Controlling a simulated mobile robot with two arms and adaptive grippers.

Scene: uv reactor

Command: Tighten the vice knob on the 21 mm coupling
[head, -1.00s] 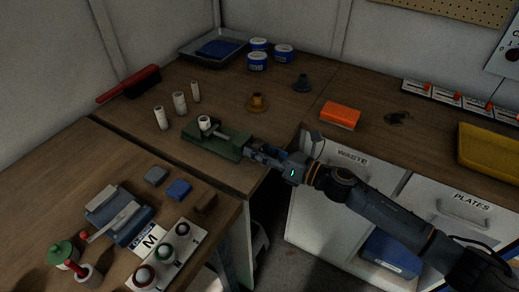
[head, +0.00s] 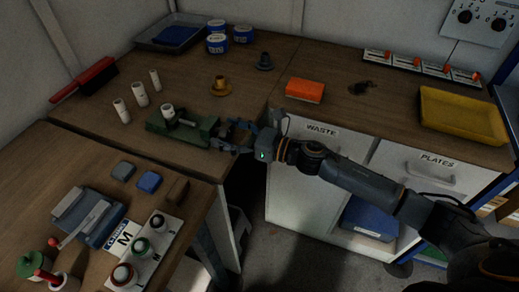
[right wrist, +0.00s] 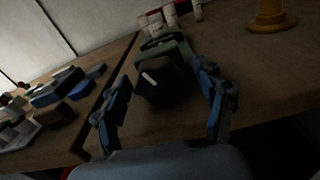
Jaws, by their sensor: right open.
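The green vice (head: 190,132) sits near the front edge of the back bench. A pale cylindrical coupling (head: 168,111) stands upright at its left end; its size cannot be read. My right gripper (head: 236,134) is at the vice's right end. In the right wrist view, the vice's dark knob (right wrist: 165,90), with a white mark, lies between the spread blue fingers of the right gripper (right wrist: 165,78). Gaps show on both sides, so the gripper is open around the knob. The head view hides most of the knob behind the fingers. My left gripper is not in view.
Several pale cylinders (head: 139,94) stand left of the vice. A brass-coloured flanged part (head: 220,86) is behind it, and an orange block (head: 305,90) is to the right. Small blocks (head: 148,182) lie on the front-left bench. A gap separates the benches.

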